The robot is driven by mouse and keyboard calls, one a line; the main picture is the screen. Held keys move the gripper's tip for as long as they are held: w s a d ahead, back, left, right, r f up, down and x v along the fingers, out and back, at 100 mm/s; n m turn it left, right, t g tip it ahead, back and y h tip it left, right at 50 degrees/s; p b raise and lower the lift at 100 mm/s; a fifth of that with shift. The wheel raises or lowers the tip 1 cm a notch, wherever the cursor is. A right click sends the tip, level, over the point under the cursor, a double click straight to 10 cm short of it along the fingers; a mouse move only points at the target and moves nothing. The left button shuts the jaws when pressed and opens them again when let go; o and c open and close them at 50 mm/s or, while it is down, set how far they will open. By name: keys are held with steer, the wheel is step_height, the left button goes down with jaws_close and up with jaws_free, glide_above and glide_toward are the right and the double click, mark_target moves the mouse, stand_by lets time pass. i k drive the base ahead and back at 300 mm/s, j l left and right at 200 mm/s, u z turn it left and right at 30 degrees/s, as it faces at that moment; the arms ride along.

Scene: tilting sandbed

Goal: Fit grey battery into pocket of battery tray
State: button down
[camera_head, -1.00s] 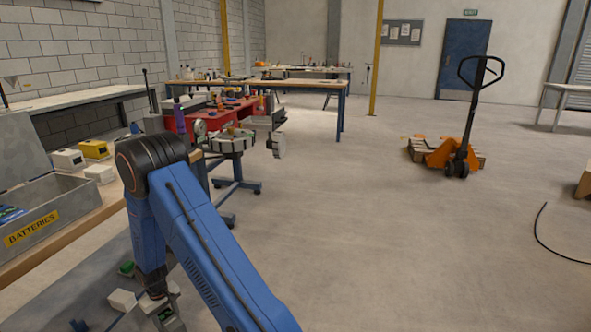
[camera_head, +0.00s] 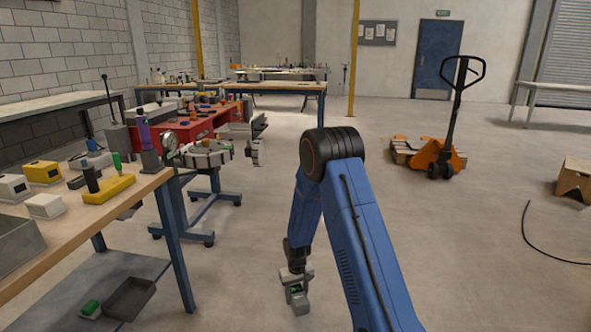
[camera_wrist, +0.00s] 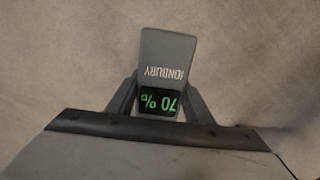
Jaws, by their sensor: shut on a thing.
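My gripper (camera_head: 295,283) is shut on the grey battery (camera_head: 300,302), low over the open floor to the right of the workbench. In the wrist view the grey battery (camera_wrist: 165,62) sticks out beyond the gripper's fingers (camera_wrist: 158,98). It bears the word "ONBURY", upside down, and a green display reading 70 %. Only plain floor shows behind it. I cannot make out the battery tray for certain in either view.
The wooden workbench (camera_head: 60,237) at left holds yellow and white boxes and a grey bin (camera_head: 15,240). A dark tray (camera_head: 130,298) and green item lie on its lower shelf. A wheeled stand (camera_head: 212,185) is beyond. An orange pallet truck (camera_head: 437,155) stands at right. The middle floor is clear.

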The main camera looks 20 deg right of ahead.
mark_target(239, 133)
steer(key=i+j+z, duration=0.1)
steer(key=j, duration=0.2)
steer(key=i+j+z, duration=0.1)
steer(key=i+j, duration=0.15)
steer(key=i+j+z, duration=0.1)
steer(key=j, duration=0.2)
steer(key=i+j+z, duration=0.1)
steer(key=j, duration=0.25)
steer(key=i, duration=0.05)
